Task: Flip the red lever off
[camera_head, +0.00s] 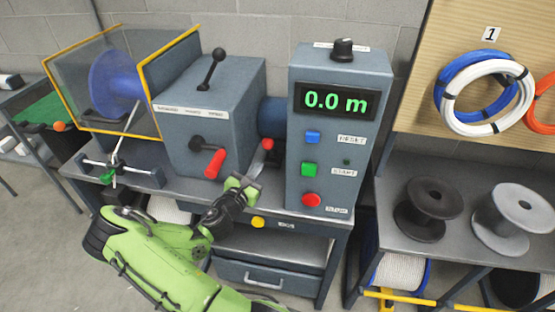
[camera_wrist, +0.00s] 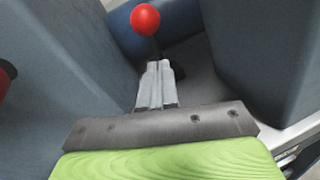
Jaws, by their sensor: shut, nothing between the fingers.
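The red lever (camera_head: 267,144) has a round red knob and sits low in the gap between the grey motor box and the display cabinet. In the wrist view its red ball (camera_wrist: 145,19) stands just beyond my fingertips, and a dark stem runs down from it. My gripper (camera_head: 257,172) is in front of this gap, just below the knob in the picture. In the wrist view the grey fingers (camera_wrist: 155,68) are together and empty. They partly hide the foot of the stem, and I cannot tell whether they touch it.
The grey box (camera_head: 225,115) has a red-handled crank (camera_head: 214,164) on its front, left of my gripper. The cabinet (camera_head: 338,75) to the right shows 0.0 m and has blue, green and red buttons. A yellow button (camera_head: 258,222) is on the bench's front edge.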

